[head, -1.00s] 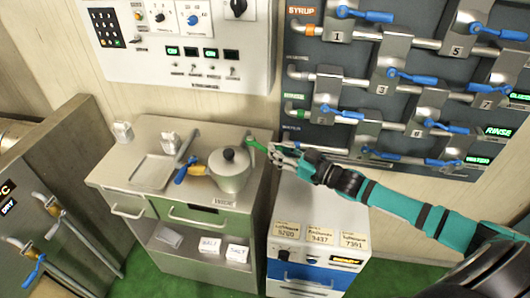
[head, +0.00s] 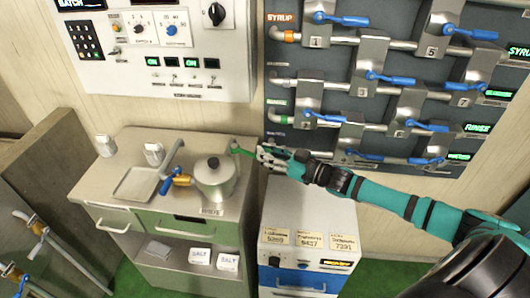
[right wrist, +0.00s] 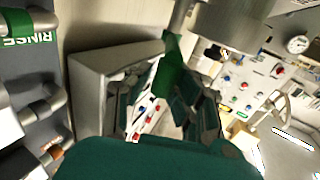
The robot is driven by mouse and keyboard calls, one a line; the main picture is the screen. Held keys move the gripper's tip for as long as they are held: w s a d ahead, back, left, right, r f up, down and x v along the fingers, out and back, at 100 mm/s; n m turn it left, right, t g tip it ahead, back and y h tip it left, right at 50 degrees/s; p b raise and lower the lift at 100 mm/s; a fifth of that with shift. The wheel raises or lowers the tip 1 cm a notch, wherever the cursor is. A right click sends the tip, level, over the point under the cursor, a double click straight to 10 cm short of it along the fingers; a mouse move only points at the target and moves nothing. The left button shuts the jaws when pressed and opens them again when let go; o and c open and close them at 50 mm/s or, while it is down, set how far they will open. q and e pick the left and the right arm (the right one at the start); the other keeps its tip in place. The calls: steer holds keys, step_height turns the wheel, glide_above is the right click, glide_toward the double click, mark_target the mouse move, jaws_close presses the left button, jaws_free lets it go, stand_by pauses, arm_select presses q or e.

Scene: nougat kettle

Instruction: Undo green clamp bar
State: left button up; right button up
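The green clamp bar (head: 243,151) sticks out to the right from a grey post (head: 234,144) at the back right corner of the metal cabinet, beside the kettle (head: 215,178). My right gripper (head: 262,154) is at the bar's free right end. In the right wrist view the green bar (right wrist: 174,66) reaches down between the two fingers of my right gripper (right wrist: 178,92). The fingers stand apart, with a gap showing to the left of the bar. Whether a finger touches the bar I cannot tell. My left gripper is not in view.
A tray (head: 134,184) and a blue-handled tap (head: 176,178) are left of the kettle. A white drawer unit (head: 303,225) stands below my right arm. The pipe panel (head: 330,95) with blue levers is behind it.

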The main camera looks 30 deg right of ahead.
steer(key=o, duration=0.4)
steer(key=shift+s+d+f, duration=0.15)
steer(key=shift+s+d, duration=0.1)
steer(key=shift+d, duration=0.05)
steer(key=shift+w+a, duration=0.15)
steer(key=shift+a, duration=0.1)
steer(key=v, duration=1.2)
steer(key=shift+d, duration=0.15)
